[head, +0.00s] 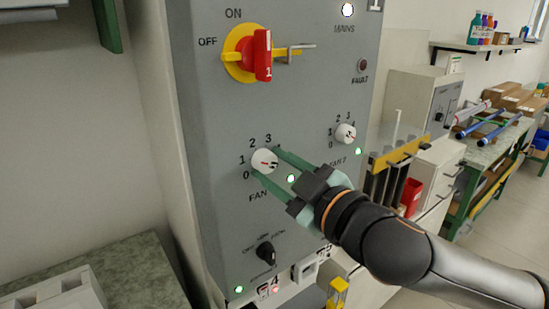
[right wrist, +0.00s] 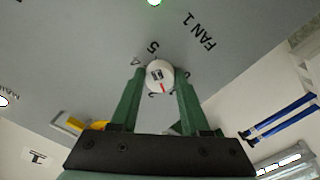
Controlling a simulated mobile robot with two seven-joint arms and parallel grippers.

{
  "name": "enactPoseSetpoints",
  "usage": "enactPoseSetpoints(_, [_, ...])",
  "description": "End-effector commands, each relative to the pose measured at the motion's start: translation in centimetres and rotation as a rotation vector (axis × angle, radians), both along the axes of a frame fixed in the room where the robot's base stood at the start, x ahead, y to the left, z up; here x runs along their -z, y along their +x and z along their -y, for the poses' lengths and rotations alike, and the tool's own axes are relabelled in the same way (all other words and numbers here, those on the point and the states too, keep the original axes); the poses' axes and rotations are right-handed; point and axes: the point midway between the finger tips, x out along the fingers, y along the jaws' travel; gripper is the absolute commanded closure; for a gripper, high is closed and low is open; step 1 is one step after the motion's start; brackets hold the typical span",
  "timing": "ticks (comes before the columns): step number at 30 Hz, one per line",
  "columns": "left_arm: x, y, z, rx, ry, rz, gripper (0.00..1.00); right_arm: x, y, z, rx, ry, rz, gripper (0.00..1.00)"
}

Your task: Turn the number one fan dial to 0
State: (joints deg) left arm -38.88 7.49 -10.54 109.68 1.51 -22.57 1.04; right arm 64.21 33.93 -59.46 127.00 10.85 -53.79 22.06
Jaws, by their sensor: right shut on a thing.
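The number one fan dial (head: 265,161) is a white round knob with a red mark on the grey panel. The numbers 0 to 3 show around its left and top. My right gripper (head: 264,161) is shut on this dial, one green finger on each side. The right wrist view shows the dial (right wrist: 160,77) between the fingertips, near the FAN 1 lettering. The fingers cover part of the scale. My left gripper is not in view.
The second fan dial (head: 346,134) sits to the upper right. A red and yellow main switch (head: 262,55) is above, with a metal hasp beside it. A small black selector (head: 266,252) is below. A bench (head: 95,262) stands at the lower left.

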Motion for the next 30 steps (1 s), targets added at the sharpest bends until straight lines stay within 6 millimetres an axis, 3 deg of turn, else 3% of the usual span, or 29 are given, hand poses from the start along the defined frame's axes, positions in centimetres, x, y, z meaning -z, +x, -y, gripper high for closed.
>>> enactPoseSetpoints(18, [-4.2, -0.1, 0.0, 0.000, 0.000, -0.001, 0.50, -0.5, 0.1, 0.1, 0.001, -0.474, 0.346, 1.00])
enactPoseSetpoints(30, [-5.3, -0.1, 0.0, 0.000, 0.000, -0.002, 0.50, -0.4, 0.1, 0.1, 0.002, -0.748, 0.546, 1.00])
